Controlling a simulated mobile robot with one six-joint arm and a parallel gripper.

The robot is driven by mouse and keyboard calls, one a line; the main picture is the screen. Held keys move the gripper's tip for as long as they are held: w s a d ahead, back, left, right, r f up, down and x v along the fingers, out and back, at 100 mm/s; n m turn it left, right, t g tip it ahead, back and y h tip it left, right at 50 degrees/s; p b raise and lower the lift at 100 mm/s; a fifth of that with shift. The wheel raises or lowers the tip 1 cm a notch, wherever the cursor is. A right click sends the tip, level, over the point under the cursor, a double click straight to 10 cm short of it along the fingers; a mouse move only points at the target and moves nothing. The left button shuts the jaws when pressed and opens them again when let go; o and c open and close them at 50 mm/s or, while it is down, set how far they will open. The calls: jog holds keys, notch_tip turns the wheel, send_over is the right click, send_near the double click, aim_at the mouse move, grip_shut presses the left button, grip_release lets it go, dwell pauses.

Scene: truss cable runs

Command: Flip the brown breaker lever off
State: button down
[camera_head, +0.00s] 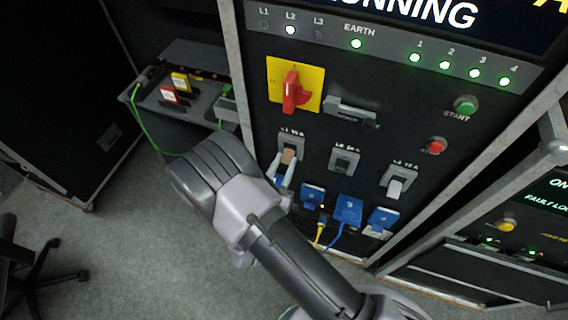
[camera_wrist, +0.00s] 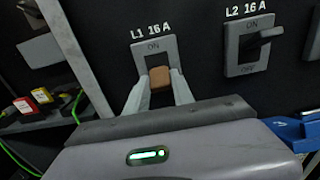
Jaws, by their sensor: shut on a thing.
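The brown breaker lever (camera_wrist: 160,78) sits in a grey frame labelled L1 16 A (camera_wrist: 154,44). My gripper (camera_wrist: 160,88) has its two fingers on either side of the lever, shut on it. The word ON shows above the lever; the lower part of the frame is hidden behind my gripper. In the head view the brown lever (camera_head: 288,156) also shows between the fingertips of my gripper (camera_head: 286,164). I cannot tell the lever's exact tilt.
A black L2 lever (camera_wrist: 262,40) and a white L3 lever (camera_head: 395,187) stand to the right. A red rotary switch (camera_head: 291,92) on a yellow plate is above. Blue plugs (camera_head: 348,209) with cables are below right. A shelf (camera_head: 200,97) with red and yellow items is left.

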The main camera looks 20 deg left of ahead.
jog(key=f+t+b, duration=0.1)
jog(key=t+b, duration=0.1)
jog(key=b, duration=0.2)
jog(key=shift+w, duration=0.15)
jog(key=c, duration=1.1)
grip_release()
jog(key=p+v, duration=0.2)
jog(key=v, duration=1.5)
jog(key=shift+s+a+p, duration=0.15)
jog(key=shift+s+p, duration=0.1)
jog(key=shift+p, duration=0.1)
jog(key=shift+h, duration=0.3)
